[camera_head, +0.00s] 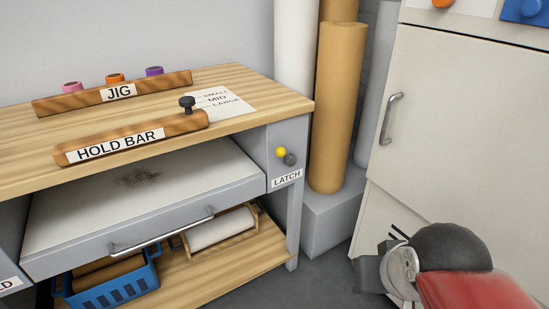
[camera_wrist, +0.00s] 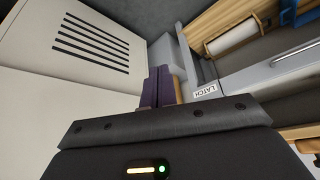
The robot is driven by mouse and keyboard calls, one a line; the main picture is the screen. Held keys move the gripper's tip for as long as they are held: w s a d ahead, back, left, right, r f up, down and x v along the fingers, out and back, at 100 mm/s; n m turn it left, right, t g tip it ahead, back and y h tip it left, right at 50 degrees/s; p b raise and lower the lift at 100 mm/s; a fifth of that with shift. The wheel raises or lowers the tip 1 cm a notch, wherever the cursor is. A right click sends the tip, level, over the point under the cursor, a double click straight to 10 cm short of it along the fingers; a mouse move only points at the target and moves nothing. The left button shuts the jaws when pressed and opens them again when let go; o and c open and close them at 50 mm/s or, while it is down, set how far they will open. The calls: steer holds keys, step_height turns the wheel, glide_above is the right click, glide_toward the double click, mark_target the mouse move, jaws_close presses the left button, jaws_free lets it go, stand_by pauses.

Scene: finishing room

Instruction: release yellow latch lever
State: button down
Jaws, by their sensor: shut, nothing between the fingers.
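The yellow latch lever (camera_head: 281,152) is a small yellow knob beside a dark grey round piece on the bench's right front post, above the LATCH label (camera_head: 287,178). In the wrist view the label (camera_wrist: 206,91) shows upside down, and the lever cannot be made out. My gripper (camera_wrist: 157,87) shows there as two purple fingers closed together, with nothing held. In the head view my arm is at the lower right, apart from the bench, and the fingertips are not clear.
A white cabinet (camera_head: 455,140) stands at right. Brown (camera_head: 340,110) and white rolls stand between it and the bench. The bench top (camera_head: 240,85) carries the jig (camera_head: 118,92) and hold bar (camera_head: 132,137). A smudged drawer (camera_head: 90,210) with a handle (camera_head: 162,235) is below. Grey floor separates my arm and bench.

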steer(key=w+d+f+n+g+h+b, duration=0.1)
steer(key=w+f+n+h+b, duration=0.2)
steer(key=w+h, duration=0.35)
steer(key=w+d+f+n+g+h+b, duration=0.1)
steer(key=w+d+f+n+h+b, duration=0.15)
steer(key=w+f+h, duration=0.4)
steer(key=w+a+r+n+t+b, duration=0.15)
steer(key=w+a+n+t, duration=0.45)
steer(key=w+a+t, duration=0.6)
steer(key=a+f+n+t+y, duration=0.1)
steer(key=a+n+t+y, duration=0.5)
steer(key=a, duration=1.1)
steer(key=shift+w+b, duration=0.25)
steer(key=shift+b, duration=0.15)
steer(key=shift+w, duration=0.1)
